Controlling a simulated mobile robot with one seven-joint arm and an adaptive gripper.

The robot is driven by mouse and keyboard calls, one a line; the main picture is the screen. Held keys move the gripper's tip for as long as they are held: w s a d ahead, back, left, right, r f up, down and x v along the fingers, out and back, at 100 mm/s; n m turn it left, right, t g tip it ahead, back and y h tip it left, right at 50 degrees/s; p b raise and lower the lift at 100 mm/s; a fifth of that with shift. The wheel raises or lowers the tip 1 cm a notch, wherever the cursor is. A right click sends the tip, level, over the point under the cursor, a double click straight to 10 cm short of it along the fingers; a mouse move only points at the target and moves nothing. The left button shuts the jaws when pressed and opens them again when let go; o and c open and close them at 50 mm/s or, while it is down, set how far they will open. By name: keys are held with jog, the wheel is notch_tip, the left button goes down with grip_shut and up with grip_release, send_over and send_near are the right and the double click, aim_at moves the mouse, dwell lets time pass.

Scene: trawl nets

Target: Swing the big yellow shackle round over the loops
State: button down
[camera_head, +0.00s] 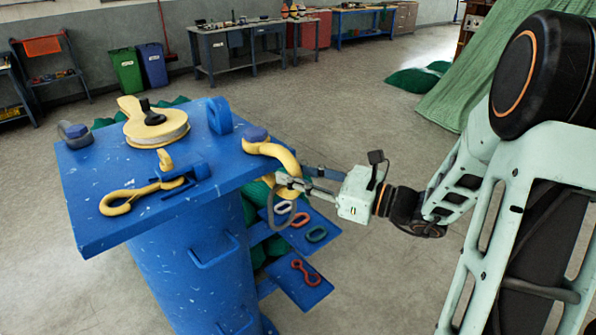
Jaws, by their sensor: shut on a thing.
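The big yellow shackle (283,157) is at the right edge of the blue bench top (100,222), beside a blue-purple block or pin head. Its curved part bends out over the edge and down. My gripper (284,183) comes in from the right and is shut on the shackle's lower outer part. A grey loop (282,220) hangs just below the gripper; what it hangs from is hidden. White (283,207), red (301,220) and green (316,234) loops lie on a small blue shelf under the bench edge.
A red hook (305,272) lies on a lower blue shelf.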

jog(key=shift+s+a+r+g, duration=0.2)
jog(key=shift+a+r+g, duration=0.1)
jog(key=shift+a, duration=0.15)
jog(key=c, duration=1.7)
grip_release()
jog(key=shift+r, duration=0.1)
jog(key=shift+c, duration=0.2)
jog(key=shift+d, duration=0.15)
jog(key=v, duration=1.1)
jog(key=shift+s+d+f, duration=0.3)
jog(key=shift+f, duration=0.1)
